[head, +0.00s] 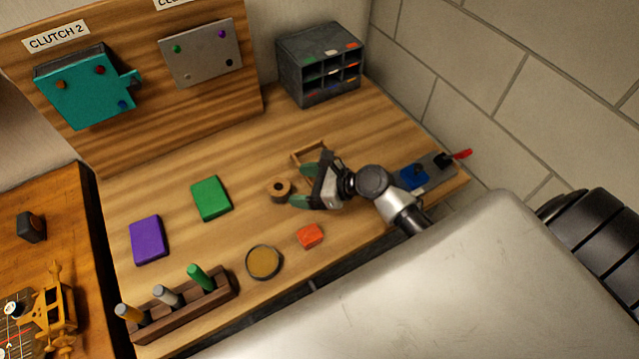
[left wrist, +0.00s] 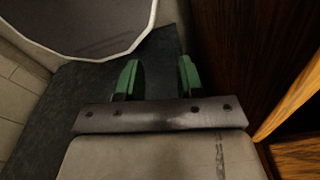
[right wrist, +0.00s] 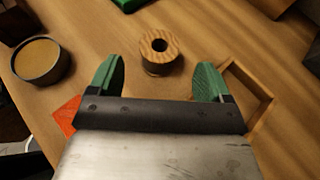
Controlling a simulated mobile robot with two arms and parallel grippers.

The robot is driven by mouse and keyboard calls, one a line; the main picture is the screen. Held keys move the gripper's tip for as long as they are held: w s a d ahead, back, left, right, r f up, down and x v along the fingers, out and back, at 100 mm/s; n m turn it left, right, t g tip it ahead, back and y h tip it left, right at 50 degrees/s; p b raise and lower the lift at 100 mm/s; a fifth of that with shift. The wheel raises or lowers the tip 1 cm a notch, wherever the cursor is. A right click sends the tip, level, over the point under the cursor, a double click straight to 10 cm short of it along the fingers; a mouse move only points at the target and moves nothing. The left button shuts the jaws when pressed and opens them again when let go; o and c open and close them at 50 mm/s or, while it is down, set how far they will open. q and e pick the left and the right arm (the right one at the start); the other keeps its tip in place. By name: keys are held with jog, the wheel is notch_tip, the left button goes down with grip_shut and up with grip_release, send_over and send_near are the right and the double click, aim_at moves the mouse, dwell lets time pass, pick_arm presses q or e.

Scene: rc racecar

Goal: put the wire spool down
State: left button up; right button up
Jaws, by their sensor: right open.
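The wire spool (head: 279,189), a small wooden ring-shaped spool, stands upright on the wooden bench. In the right wrist view the spool (right wrist: 160,50) is just beyond the fingertips, near the middle of the gap. My right gripper (head: 308,182) is open and empty, its green fingers pointing at the spool; in the right wrist view the gripper (right wrist: 158,78) shows no finger touching it. My left gripper (left wrist: 158,76) is open and empty over a dark floor, away from the bench; the head view does not show it.
A small wooden frame (head: 312,150) lies beside my right gripper. An orange block (head: 310,236), a round tin (head: 264,262), a green pad (head: 211,198) and a purple pad (head: 148,240) lie around. A grey drawer rack (head: 318,65) stands behind. Bench between spool and green pad is clear.

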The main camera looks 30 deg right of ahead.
jog(key=shift+v, duration=2.3)
